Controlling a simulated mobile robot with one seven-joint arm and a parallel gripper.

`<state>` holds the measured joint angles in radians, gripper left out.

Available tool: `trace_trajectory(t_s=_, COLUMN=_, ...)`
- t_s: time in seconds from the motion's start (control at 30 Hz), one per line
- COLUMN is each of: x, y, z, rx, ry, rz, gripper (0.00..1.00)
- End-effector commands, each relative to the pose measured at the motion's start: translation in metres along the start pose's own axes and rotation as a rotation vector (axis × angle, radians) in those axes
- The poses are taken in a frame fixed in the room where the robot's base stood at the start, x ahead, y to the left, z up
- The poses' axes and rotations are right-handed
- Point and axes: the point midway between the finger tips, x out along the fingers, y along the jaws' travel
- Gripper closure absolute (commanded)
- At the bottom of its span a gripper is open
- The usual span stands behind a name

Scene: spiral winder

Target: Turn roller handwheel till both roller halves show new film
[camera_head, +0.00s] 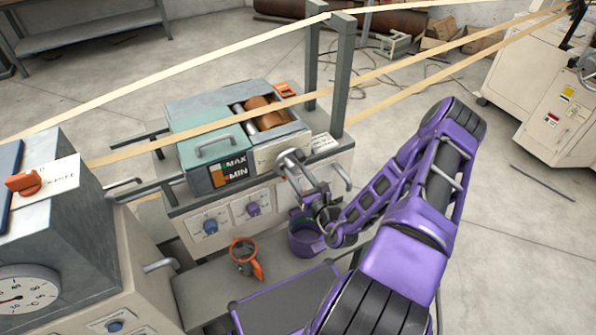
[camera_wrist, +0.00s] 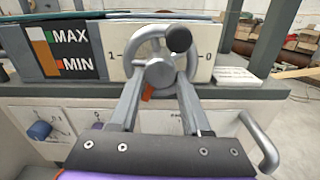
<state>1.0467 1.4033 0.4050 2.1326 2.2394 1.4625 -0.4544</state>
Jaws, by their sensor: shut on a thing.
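The grey roller handwheel (camera_wrist: 153,44) sits on the white front plate of the bath box, between the marks 1 and 0. Its dark knob (camera_wrist: 179,39) is at the upper right of the rim. My gripper (camera_wrist: 161,83) is shut on the handwheel at its hub, a finger on each side. A small orange piece (camera_wrist: 147,95) shows below the hub. In the head view my gripper (camera_head: 305,187) reaches the handwheel (camera_head: 291,163) from the lower right. The copper-brown roller (camera_head: 264,112) lies in the box's open top; whether its halves show new film I cannot tell.
A teal lid (camera_head: 210,142) covers the box's left part, beside a MAX/MIN gauge (camera_head: 231,170). Pale bands (camera_head: 205,128) run across above the box.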

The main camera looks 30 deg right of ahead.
Motion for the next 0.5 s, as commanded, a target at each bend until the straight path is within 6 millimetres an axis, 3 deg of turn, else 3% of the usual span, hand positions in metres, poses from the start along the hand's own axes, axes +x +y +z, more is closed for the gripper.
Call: trace_trajectory(t_s=0.5, x=-0.0007, y=0.0026, z=0.0001, rx=0.492, ry=0.0, rz=-0.001, gripper=1.0)
